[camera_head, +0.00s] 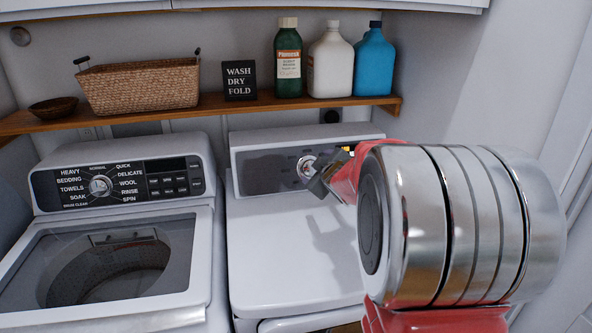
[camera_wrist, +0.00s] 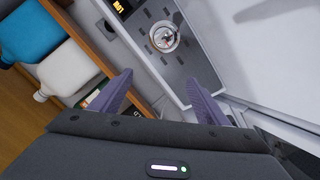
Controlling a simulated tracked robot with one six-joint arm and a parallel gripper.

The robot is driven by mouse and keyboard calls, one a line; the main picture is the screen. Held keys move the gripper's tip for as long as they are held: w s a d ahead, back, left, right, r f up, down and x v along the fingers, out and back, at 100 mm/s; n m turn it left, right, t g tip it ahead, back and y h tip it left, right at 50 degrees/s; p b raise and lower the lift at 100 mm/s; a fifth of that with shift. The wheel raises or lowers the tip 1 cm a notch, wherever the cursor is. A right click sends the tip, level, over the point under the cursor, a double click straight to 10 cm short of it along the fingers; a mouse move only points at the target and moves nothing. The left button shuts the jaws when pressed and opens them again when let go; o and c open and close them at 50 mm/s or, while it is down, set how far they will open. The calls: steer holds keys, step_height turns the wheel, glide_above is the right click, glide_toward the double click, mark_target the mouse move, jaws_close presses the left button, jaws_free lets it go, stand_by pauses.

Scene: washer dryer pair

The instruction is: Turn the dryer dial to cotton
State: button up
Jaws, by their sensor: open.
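The dryer (camera_head: 290,250) is the white machine on the right. Its dial (camera_head: 306,166) is a small round silver knob on the grey control panel (camera_head: 265,165), and it also shows in the wrist view (camera_wrist: 164,38). Small marks ring the dial, but I cannot read them or its setting. My gripper (camera_head: 320,182) is close in front of the panel at the dial's lower right and partly covers it in the head view. In the wrist view my gripper (camera_wrist: 160,92) is open and empty, with the dial ahead of the fingertips and apart from them.
The washer (camera_head: 110,220) with its own labelled dial (camera_head: 100,186) stands at the left. A wooden shelf (camera_head: 200,108) above carries a basket (camera_head: 140,84), a sign (camera_head: 239,80) and bottles (camera_head: 331,62). The dryer's top is clear. A lit orange display (camera_wrist: 120,5) is beside the dial.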

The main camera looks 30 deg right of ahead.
mark_target(314, 171)
steer(key=w+d+f+n+t+y, duration=0.2)
steer(key=d+f+n+y, duration=0.1)
steer(key=d+f, duration=0.5)
steer(key=shift+w+d+f+n, duration=0.25)
steer(key=shift+w+d+n, duration=0.15)
steer(key=shift+d+n, duration=0.15)
steer(key=shift+w, duration=0.1)
steer(key=x, duration=1.3)
steer(key=shift+w+a, duration=0.1)
steer(key=shift+w, duration=0.25)
steer(key=shift+f, duration=0.1)
steer(key=c, duration=1)
